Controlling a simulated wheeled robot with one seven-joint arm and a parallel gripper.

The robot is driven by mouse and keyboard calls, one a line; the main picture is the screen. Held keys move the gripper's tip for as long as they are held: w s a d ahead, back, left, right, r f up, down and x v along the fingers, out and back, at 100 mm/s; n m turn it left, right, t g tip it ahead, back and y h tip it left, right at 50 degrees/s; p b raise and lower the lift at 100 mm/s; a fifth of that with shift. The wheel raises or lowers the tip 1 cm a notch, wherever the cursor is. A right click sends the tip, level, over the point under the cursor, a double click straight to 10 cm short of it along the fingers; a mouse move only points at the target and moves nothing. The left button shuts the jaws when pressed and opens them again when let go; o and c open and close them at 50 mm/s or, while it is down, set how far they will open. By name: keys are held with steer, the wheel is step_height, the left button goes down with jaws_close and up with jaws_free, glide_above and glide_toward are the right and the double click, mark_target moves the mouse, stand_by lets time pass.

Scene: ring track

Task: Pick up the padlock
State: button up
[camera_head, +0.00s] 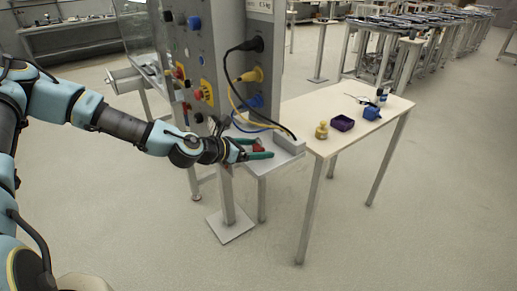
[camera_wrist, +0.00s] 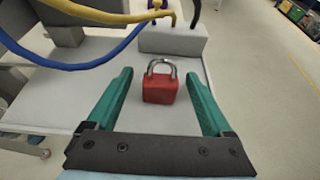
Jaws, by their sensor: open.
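The padlock (camera_wrist: 160,88) has a red body and a silver shackle. In the wrist view it lies on a small grey shelf (camera_wrist: 187,120), its shackle pointing away from my gripper. My gripper (camera_wrist: 162,78) is open, with one green finger on each side of the padlock and a gap on both sides. In the head view the gripper (camera_head: 258,149) is over the small shelf beside the grey panel, and the padlock (camera_head: 257,147) shows only in part as a red patch between the fingers.
A grey block (camera_wrist: 173,40) sits at the shelf's far end, with yellow, blue and black cables (camera_head: 240,100) running to the panel (camera_head: 262,55). A light table (camera_head: 345,107) to the right holds a brass weight (camera_head: 321,131), a purple box (camera_head: 342,123) and a blue item (camera_head: 371,113).

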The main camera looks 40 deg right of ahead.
jaws_close()
stand_by(0.6)
